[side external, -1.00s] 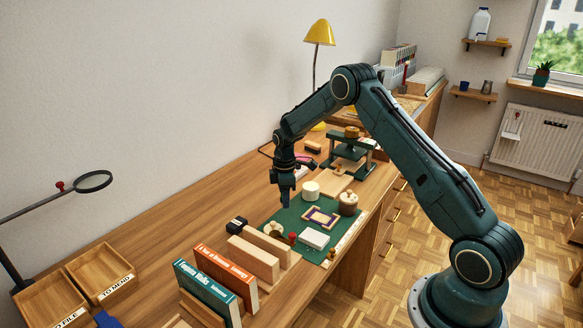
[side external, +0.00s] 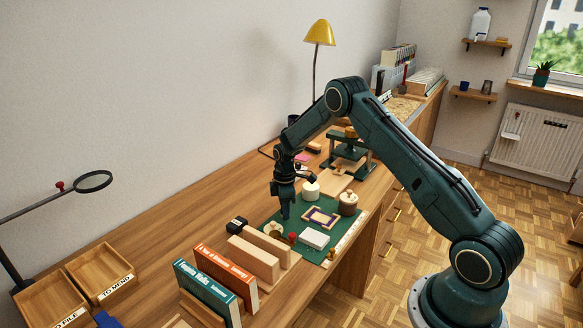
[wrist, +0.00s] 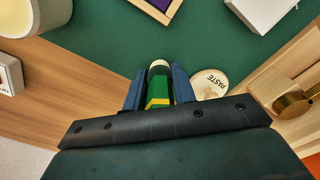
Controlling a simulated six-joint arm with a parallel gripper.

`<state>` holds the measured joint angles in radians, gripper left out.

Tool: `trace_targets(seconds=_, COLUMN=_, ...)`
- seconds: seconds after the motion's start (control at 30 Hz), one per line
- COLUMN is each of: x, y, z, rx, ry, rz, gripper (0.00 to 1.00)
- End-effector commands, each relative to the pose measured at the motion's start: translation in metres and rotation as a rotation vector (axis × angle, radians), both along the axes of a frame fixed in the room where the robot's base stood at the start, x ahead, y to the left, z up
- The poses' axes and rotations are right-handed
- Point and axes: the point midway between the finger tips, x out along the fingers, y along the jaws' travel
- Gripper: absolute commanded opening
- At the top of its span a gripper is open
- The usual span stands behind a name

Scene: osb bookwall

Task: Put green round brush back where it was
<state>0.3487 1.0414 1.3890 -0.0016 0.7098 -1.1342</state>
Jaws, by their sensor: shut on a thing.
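My gripper (side external: 285,212) is low over the far left part of the green mat (side external: 317,254). In the wrist view its two blue fingers (wrist: 158,88) are shut on the green round brush (wrist: 158,95). The brush has a yellow band and a pale tip that shows past the fingers. In the side view I cannot make the brush out. Whether the brush touches the mat is unclear. A round pale dish marked PASTE (wrist: 210,78) is just right of the fingers in the wrist view.
A cream cylinder (side external: 311,190), a purple-centred frame (side external: 320,217), a white block (side external: 314,238) and a round brown pot (side external: 348,203) are on or beside the mat. Wooden boards (side external: 253,259) and upright books (side external: 208,293) stand nearer the camera. A green press (side external: 350,160) stands behind.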

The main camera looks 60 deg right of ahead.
Motion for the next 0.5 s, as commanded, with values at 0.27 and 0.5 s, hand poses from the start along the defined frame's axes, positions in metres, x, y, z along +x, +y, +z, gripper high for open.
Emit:
trace_targets(seconds=0.27, x=0.0000, y=0.0000, z=-0.0025, rx=0.000, ry=0.000, rz=0.000, gripper=0.48)
trace_targets(seconds=0.5, x=-0.0001, y=0.0001, z=-0.0025, rx=0.000, ry=0.000, rz=0.000, gripper=0.48)
